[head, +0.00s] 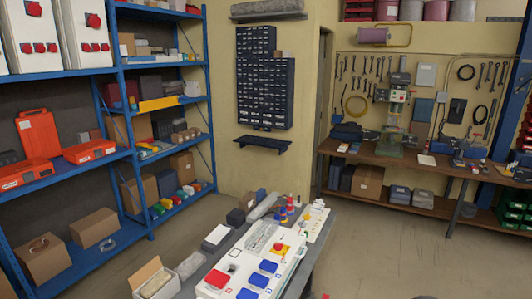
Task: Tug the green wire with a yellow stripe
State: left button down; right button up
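No green wire with a yellow stripe can be made out in the head view. A white socket box (252,268) lies on the table at the bottom centre. It has several blue socket covers (258,280), a red socket (217,279) and a red button on yellow (278,247). A second white panel (316,222) with a small yellow part lies behind it. Small red and blue connectors (287,214) stand near that panel. Neither of my grippers is in view.
An open carton (155,279) and a grey box (216,237) sit left of the socket box. Blue shelving (125,140) with orange cases (40,140) stands at the left. A workbench (400,175) with tools stands at the back right. The floor (400,255) at the right is clear.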

pick_arm(q)
jog(key=shift+b, duration=0.3)
dwell(0.5)
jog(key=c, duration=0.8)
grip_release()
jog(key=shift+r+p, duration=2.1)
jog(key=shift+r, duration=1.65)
